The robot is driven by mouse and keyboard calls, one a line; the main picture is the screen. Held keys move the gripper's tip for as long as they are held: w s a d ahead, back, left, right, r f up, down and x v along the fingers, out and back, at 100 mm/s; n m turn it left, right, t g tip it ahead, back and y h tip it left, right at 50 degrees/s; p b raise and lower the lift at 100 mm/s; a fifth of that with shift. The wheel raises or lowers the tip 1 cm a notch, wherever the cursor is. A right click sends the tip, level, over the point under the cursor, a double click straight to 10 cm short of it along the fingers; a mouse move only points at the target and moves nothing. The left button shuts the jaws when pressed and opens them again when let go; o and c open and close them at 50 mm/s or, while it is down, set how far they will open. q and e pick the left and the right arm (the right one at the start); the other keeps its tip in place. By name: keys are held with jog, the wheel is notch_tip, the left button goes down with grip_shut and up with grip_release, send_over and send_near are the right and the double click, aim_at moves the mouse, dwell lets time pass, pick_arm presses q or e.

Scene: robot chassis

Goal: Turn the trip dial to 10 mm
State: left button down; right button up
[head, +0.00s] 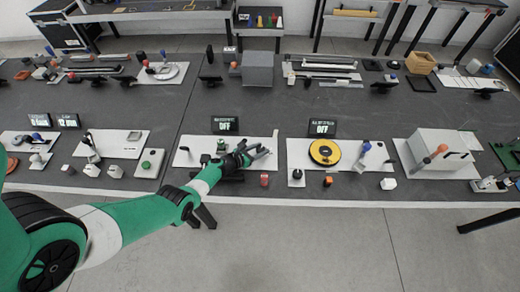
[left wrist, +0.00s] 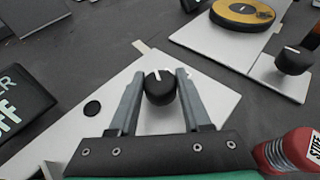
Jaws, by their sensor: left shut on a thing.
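The trip dial (left wrist: 159,90) is a black round knob with a white pointer line, on a white panel (left wrist: 205,92). In the left wrist view it sits between the two grey fingers of my left gripper (left wrist: 160,88), which is shut on it. The pointer line points toward the top of that view. In the head view my left gripper (head: 262,153) reaches over the panel's right part and hides most of the dial. A small screen (head: 225,125) behind the panel reads OFF. I see no scale mark readable as 10 mm. My right gripper is not in view.
A red cylinder (head: 264,180) stands close in front of the panel. To the right, another panel has a yellow disc (head: 325,151); a second black knob (left wrist: 294,60) shows nearby. Further right is a white box (head: 436,150). Dark table shows between the panels.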

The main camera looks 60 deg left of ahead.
pick_arm(q)
jog(key=shift+c, duration=1.8)
grip_release()
jog(key=shift+s+r+p, duration=0.3)
jog(key=shift+p, duration=0.15)
jog(key=p+v, duration=0.4)
jog(key=v, duration=0.2)
jog(key=shift+s+d+p, duration=0.2)
jog(key=shift+s+p, duration=0.1)
jog(key=shift+s, duration=0.1)
